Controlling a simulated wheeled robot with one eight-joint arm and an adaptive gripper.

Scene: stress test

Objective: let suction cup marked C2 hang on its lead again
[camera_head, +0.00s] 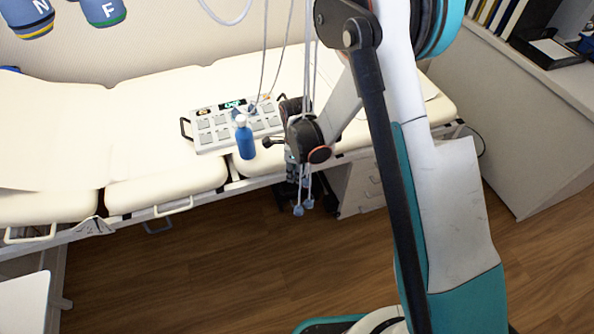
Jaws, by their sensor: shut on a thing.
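My gripper (291,168) points down at the bed's front edge, below the dark wrist joint. It is small and partly hidden by my arm. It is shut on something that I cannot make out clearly. Thin pale leads come down from above past my wrist. Two small light-blue suction cups (298,210) hang low on leads, just below my gripper and above the floor. Two other leads run down to small bluish shapes (254,109) over the button panel, possibly more cups. No C2 mark can be read, so I cannot tell which cup is C2.
A white panel (213,132) with buttons and small lit displays lies on the cream bed (60,120). A blue bottle (246,142) with a white top stands left of my wrist. A drawer cabinet (366,185) is behind. The wooden floor (210,265) in front is clear.

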